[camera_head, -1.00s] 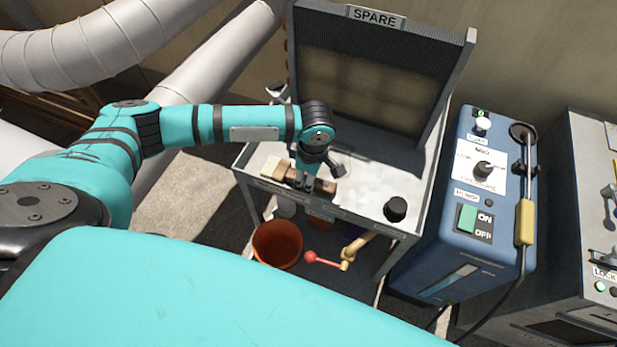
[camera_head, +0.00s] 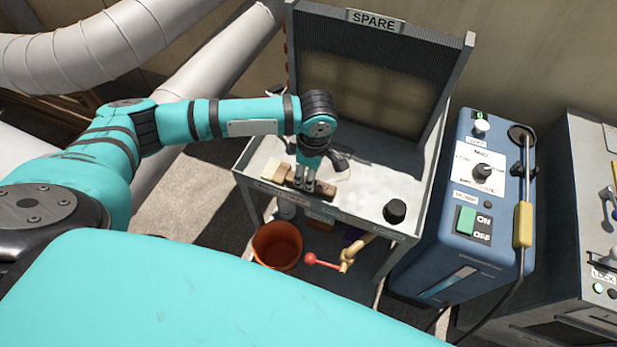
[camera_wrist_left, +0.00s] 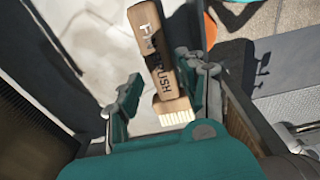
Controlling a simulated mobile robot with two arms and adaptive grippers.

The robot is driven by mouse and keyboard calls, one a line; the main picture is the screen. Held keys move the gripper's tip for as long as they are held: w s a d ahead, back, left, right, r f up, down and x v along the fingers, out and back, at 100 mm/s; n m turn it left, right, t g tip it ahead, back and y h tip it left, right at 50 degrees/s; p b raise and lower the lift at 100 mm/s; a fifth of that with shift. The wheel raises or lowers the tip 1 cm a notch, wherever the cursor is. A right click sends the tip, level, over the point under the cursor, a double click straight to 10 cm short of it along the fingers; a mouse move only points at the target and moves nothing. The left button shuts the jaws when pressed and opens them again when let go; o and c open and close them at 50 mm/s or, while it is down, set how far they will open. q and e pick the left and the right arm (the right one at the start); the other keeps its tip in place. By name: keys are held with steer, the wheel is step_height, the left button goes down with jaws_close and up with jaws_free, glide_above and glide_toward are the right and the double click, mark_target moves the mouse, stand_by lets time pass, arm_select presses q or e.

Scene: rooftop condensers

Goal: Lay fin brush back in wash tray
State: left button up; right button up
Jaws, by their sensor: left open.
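The fin brush (camera_head: 276,172), with a wooden body, pale bristles and dark lettering, lies along the front left of the white wash tray (camera_head: 368,190), close to its front rim. My left gripper (camera_head: 305,184) points down over the brush's handle and hides part of it. In the left wrist view the brush (camera_wrist_left: 153,52) lies between the spread fingers of the gripper (camera_wrist_left: 160,90), bristles toward the wrist. The gripper is open. I cannot tell whether a finger touches the brush. My right gripper is not in view.
A black knob (camera_head: 395,210) sits at the tray's right front. A panel marked SPARE (camera_head: 372,75) stands behind the tray. An orange bucket (camera_head: 277,246) and a red-handled valve (camera_head: 312,259) are below. A blue control box (camera_head: 470,215) stands to the right.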

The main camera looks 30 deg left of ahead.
arm_select(q)
step_height(320, 180, up, 8)
steer(key=shift+d+r+p, duration=0.25)
steer(key=shift+d+p, duration=0.1)
steer(key=shift+p, duration=0.1)
steer(key=shift+s, duration=0.1)
steer(key=s+d+f+m+t+h, duration=0.3)
steer(key=s+d+f+m+h, duration=0.2)
steer(key=s+d+m, duration=0.7)
steer(key=s+a+f+m+y, duration=0.2)
steer(key=s+a+m, duration=0.2)
steer(key=a, duration=0.3)
steer(key=s+a+f+m+y, duration=0.1)
steer(key=s+a+m+y, duration=0.15)
steer(key=a+m, duration=0.35)
step_height(320, 180, down, 23)
steer(key=s+n+g+p, duration=0.1)
steer(key=s+p, duration=0.1)
steer(key=s+a+f, duration=0.1)
steer(key=s+f, duration=0.6)
steer(key=s, duration=0.1)
steer(key=s+a+f+g+p, duration=0.1)
steer(key=s+a+f, duration=0.1)
steer(key=s+f, duration=0.6)
steer(key=shift+s+a, duration=0.3)
steer(key=shift+s, duration=0.05)
